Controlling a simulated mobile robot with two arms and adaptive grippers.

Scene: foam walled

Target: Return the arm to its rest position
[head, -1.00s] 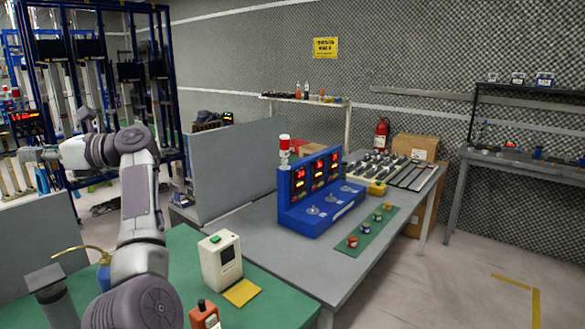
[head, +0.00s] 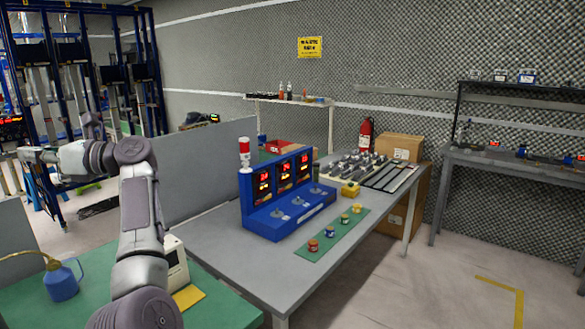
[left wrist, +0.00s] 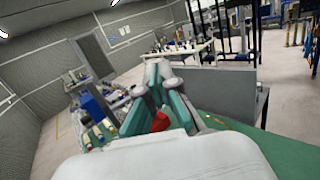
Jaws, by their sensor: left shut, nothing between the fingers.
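My left arm rises from the bottom of the head view and bends at the elbow toward the left edge. My left gripper (head: 28,155) is at its end, in the air in front of the blue racks and well away from the tables. In the left wrist view its teal fingers (left wrist: 158,70) come together at the tips, with nothing held. A small red patch shows between the finger links there; I cannot tell what it is. My right gripper is in neither view.
A green-topped table (head: 235,312) holds a blue can (head: 62,283) and a cream box (head: 176,262), partly behind my arm. A grey table (head: 330,262) bears a blue console (head: 275,222) and small jars on a green mat (head: 318,254). A grey partition (head: 205,165) stands behind. Floor at right is open.

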